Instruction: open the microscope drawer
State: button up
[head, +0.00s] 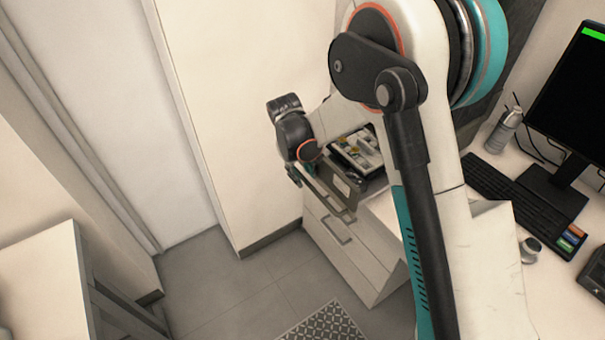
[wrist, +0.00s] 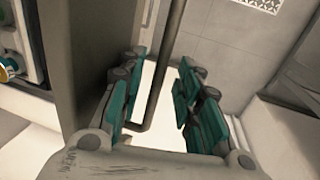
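The top drawer (head: 343,188) of the white cabinet is out at least part way in the head view, with trays and small items showing inside, partly hidden by my arm. In the wrist view, its front panel (wrist: 88,45) stands at left, with contents behind it. The drawer's dark bar handle (wrist: 163,65) runs down between the teal fingers of my gripper (wrist: 162,92), nearer the left finger. The fingers are apart, with a clear gap on the right side of the bar. In the head view, my gripper (head: 295,174) is beside the drawer front, its fingertips hard to make out.
A lower drawer with its own handle (head: 336,231) looks closed. A desk with a keyboard (head: 505,195), monitor and spray bottle (head: 503,131) stands at right. A white wall is behind the gripper. The grey floor (head: 245,295) is clear except for a patterned mat (head: 322,324).

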notch_tip(320, 180, up, 11)
jog(key=s+a, duration=0.1)
jog(key=a, duration=0.1)
jog(key=shift+s+r, duration=0.2)
jog(key=shift+d, duration=0.1)
